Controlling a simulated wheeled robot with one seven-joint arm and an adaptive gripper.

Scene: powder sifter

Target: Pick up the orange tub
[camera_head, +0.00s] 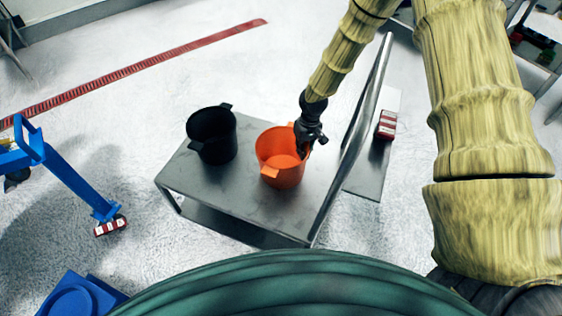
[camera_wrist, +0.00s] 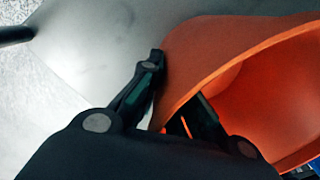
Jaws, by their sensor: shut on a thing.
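The orange tub (camera_head: 283,160) stands upright on the grey metal cart (camera_head: 180,172), and it appears empty. My gripper (camera_head: 304,146) is at the tub's right rim and is shut on it. In the wrist view my gripper (camera_wrist: 178,100) has one finger outside the tub's wall and the other inside it. The orange tub (camera_wrist: 215,58) fills the upper right of that view, with its rim between the fingers. The fingertip inside is partly hidden by the wall. Whether the tub's base touches the cart cannot be told clearly.
A black tub (camera_head: 212,134) stands left of the orange tub on the cart. The cart's upright handle (camera_head: 360,113) rises close to the right of my gripper. A blue frame (camera_head: 72,180) is on the floor at the left. Open floor surrounds the cart's far side.

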